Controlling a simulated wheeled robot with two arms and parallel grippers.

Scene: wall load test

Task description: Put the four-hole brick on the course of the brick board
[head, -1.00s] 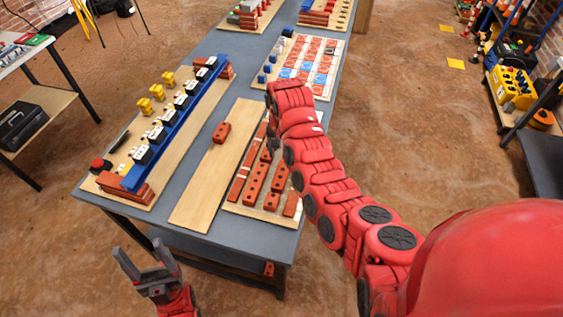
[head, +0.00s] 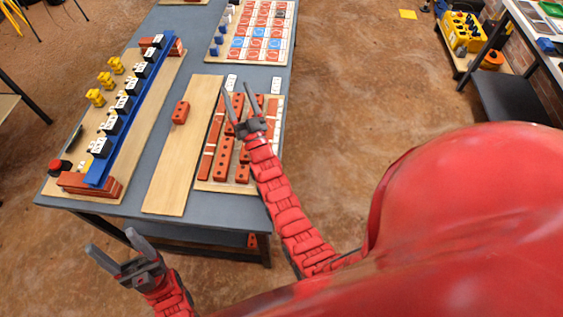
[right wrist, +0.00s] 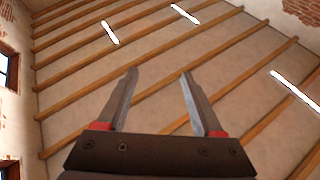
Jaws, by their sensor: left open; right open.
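The brick board (head: 211,186) is a pale wooden board with red bricks on it, near the right edge of the grey table. A long red brick with a row of holes (head: 224,158) lies on it and looks like the four-hole brick; I cannot count its holes surely. A row of flat red pieces (head: 206,167), perhaps the course, runs along its left side. My right gripper (head: 236,90) is open and empty, in front of the board and hiding part of it. In the right wrist view its fingers (right wrist: 160,75) point at the ceiling. My left gripper (head: 111,241) is open and empty, off the table's front edge.
A short red brick (head: 180,112) lies on a bare plank (head: 172,180) left of the brick board. Further left, a blue rail (head: 127,120) with black and white blocks rests on brick stacks (head: 88,187). A tile grid board (head: 262,35) is behind.

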